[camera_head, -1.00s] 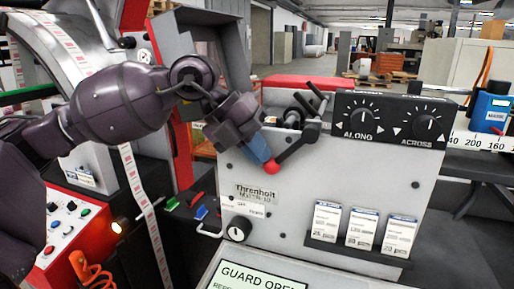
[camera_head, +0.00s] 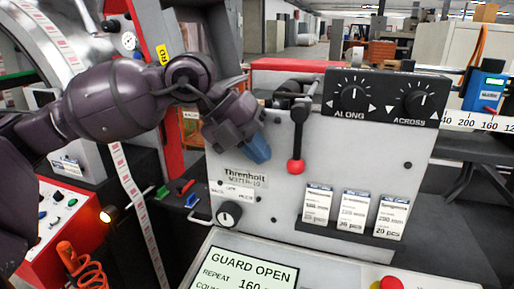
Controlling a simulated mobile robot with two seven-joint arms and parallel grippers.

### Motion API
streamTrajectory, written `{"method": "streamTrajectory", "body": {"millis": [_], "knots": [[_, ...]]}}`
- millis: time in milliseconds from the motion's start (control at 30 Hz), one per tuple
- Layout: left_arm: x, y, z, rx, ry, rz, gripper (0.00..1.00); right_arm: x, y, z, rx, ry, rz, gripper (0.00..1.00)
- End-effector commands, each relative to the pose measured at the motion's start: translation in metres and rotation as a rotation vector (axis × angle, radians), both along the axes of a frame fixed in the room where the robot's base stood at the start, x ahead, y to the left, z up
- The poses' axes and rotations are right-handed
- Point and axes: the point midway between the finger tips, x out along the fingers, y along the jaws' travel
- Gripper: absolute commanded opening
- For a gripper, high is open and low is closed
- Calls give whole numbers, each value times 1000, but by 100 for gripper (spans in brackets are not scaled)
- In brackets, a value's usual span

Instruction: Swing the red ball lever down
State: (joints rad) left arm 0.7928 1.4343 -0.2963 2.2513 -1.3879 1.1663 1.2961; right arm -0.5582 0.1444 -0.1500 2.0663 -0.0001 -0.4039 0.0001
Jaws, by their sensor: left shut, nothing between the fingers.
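The red ball (camera_head: 296,167) is at the lower end of a dark lever (camera_head: 299,130) on the front of the light grey machine panel (camera_head: 345,160). The lever hangs almost straight down, with its pivot near the panel's top edge. My left gripper (camera_head: 259,152) has blue fingertips and is shut and empty. It is to the left of the red ball and a little higher, apart from it in the picture. My right gripper is not in view.
A black box with two dials (camera_head: 385,98) sits on the panel's top, right of the lever. Several label cards (camera_head: 353,211) stand in a rack below. A screen (camera_head: 240,268) reading GUARD OPEN is at the front. A black knob (camera_head: 229,214) is lower left.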

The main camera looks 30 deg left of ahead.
Motion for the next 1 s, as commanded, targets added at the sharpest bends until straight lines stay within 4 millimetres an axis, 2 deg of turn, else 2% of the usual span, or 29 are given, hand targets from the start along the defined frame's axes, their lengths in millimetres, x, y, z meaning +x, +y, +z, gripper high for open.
{"method": "streamTrajectory", "body": {"millis": [400, 533, 1000], "knots": [[0, 0, 1, 0, -1, 1, 0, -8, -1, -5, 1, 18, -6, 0], [-2, 5, 7, 2, -3, 3, 0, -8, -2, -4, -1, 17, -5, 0], [-29, 48, 69, 2, -3, 4, 0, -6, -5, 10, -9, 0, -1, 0]]}}
